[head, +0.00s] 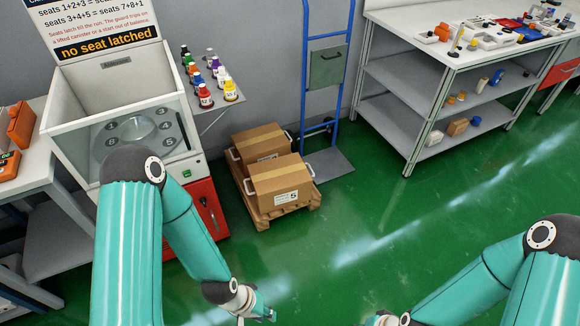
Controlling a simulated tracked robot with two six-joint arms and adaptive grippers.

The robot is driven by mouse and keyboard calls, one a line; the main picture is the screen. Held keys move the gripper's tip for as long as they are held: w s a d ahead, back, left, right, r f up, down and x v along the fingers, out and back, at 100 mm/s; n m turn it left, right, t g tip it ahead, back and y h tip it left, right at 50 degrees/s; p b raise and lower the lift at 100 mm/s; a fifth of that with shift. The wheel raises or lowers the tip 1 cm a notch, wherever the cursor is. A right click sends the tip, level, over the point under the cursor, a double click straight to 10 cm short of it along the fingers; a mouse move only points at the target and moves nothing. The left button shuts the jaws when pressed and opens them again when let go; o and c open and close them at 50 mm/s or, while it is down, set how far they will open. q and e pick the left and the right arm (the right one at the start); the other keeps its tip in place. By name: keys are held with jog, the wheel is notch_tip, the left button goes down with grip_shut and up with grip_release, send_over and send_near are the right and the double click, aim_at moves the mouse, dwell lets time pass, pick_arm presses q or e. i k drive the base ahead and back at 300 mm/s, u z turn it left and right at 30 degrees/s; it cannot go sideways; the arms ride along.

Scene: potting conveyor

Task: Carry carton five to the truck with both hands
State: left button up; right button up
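A brown carton (283,184) with a tape strip, a white label that seems to read 5, and pale side handles sits on a wooden pallet (285,214). A second brown carton (260,144) stands just behind it. The blue hand truck (327,84) stands upright against the wall behind and right of the pallet, its grey toe plate (329,163) on the floor. My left gripper (262,314) is low at the bottom edge, apart from the cartons. My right gripper (382,320) barely shows at the bottom edge. Both are partly cut off, so their fingers are unclear.
A white cabinet (62,127) with a "no seat latched" sign stands left of the pallet. A small shelf of colored bottles (212,101) juts out above the cartons. A shelved workbench (440,58) stands at the right. The green floor (385,210) in the middle is clear.

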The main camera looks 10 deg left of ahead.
aim_at(330, 168)
jog(key=z, duration=0.05)
jog(key=i, duration=1.85)
jog(key=u, duration=0.85)
jog(key=k, duration=0.9)
jog(key=u, duration=0.15)
jog(key=i, duration=0.9)
jog(key=z, duration=0.05)
